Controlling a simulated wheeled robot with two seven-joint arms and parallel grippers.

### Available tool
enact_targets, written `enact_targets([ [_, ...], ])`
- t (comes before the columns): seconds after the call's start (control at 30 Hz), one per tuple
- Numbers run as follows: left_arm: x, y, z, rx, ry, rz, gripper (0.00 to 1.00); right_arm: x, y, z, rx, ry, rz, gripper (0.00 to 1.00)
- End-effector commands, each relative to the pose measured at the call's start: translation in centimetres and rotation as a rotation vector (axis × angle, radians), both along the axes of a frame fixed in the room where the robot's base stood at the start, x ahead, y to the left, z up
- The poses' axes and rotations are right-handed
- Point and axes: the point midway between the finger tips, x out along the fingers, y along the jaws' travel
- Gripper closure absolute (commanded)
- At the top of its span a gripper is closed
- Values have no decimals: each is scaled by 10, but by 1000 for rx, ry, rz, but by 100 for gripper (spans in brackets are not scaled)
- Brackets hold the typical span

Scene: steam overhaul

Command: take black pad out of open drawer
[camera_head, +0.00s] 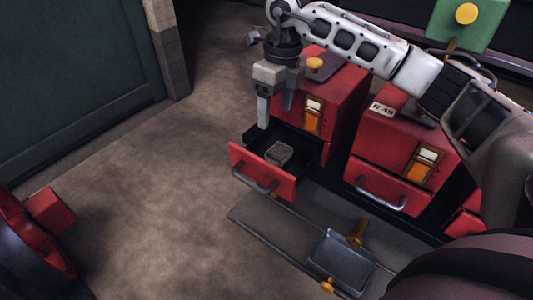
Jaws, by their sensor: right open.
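The open drawer (262,171) has a red front with a grey handle and juts out of the left red cabinet (346,97). Inside it, on the dark floor, lies a small dark grey pad (279,153). My right gripper (274,113) points down just above the back left part of the drawer. Its two fingers are apart, with nothing between them. The pad lies below and slightly right of the fingertips, apart from them. My left gripper is not in view.
A second red cabinet (391,148) with a closed drawer stands to the right. A grey tray (341,262) with brass knobs lies on a dark plate in front. A green panel with a yellow knob (466,14) is at the top right.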

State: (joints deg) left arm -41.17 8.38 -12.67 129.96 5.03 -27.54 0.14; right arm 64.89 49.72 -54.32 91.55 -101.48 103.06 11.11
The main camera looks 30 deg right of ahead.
Motion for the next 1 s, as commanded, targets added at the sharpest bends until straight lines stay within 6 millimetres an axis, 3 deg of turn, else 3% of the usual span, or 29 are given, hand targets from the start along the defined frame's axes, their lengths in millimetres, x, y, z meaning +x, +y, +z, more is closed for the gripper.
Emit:
enact_targets([
  [0.03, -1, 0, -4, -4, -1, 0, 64, 2, -13, 2, -47, -5, -20, 33],
  [0.17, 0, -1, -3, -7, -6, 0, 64, 2, -26, -2, -97, -2, -40, 33],
  [0.6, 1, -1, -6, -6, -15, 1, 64, 1, -25, -87, -94, -1, -37, 33],
  [1.0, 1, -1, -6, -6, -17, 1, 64, 3, -21, -118, -93, -2, -35, 33],
])
